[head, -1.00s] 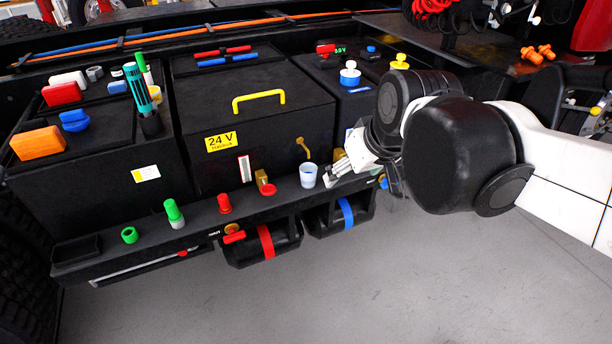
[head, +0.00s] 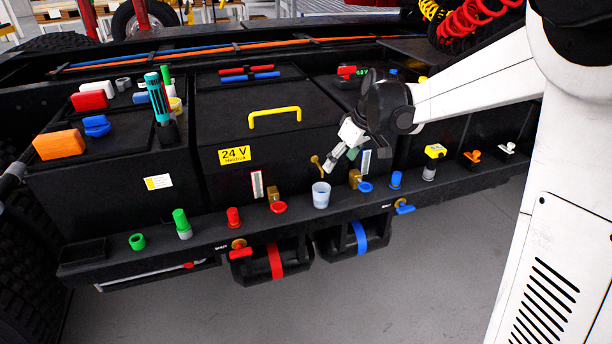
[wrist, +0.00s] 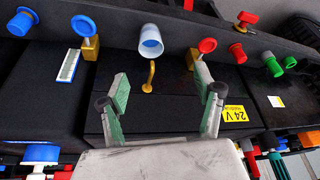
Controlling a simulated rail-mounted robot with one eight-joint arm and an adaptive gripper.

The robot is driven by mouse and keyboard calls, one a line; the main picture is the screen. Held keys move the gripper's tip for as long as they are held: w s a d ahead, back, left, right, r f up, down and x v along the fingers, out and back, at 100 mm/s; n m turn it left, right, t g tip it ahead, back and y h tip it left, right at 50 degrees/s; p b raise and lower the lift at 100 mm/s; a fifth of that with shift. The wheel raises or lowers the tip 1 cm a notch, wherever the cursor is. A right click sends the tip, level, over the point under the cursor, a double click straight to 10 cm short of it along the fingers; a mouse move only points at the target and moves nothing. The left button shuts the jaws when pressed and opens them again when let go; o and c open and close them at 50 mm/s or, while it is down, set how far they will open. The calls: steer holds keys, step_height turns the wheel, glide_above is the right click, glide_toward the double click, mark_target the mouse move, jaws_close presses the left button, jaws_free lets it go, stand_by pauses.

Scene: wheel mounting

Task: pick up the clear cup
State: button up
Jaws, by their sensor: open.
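The clear cup (head: 321,195) is a small, pale bluish-white tumbler standing upright on the black front ledge (head: 210,232). In the wrist view, the cup (wrist: 151,42) shows beyond the fingertips, roughly between them and a little left of centre, with its rim towards me. My gripper (head: 338,158) is in front of the black boxes, above and slightly right of the cup in the head view. In the wrist view, my gripper (wrist: 162,80) has its two green-padded fingers wide apart, with nothing between them. It does not touch the cup.
A brass valve with a red knob (head: 278,207) stands left of the cup, and one with a blue knob (head: 365,186) right of it. A brass hook-shaped piece (head: 317,162) is on the box behind. Red and green caps line the ledge further left.

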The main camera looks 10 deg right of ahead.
steer(key=n, duration=0.1)
glide_toward(321, 191)
steer(key=f+b, duration=0.1)
steer(key=a+f+b, duration=0.1)
steer(key=shift+s+f+g+y, duration=0.2)
steer(key=shift+f+g+y, duration=0.1)
steer(key=shift+f+y, duration=0.1)
steer(key=shift+b+x, duration=0.75)
steer(key=shift+x, duration=2)
steer(key=shift+s+a, duration=0.1)
steer(key=shift+c, duration=0.5)
steer(key=c, duration=1.3)
steer(key=shift+r, duration=0.1)
steer(key=shift+r, duration=0.1)
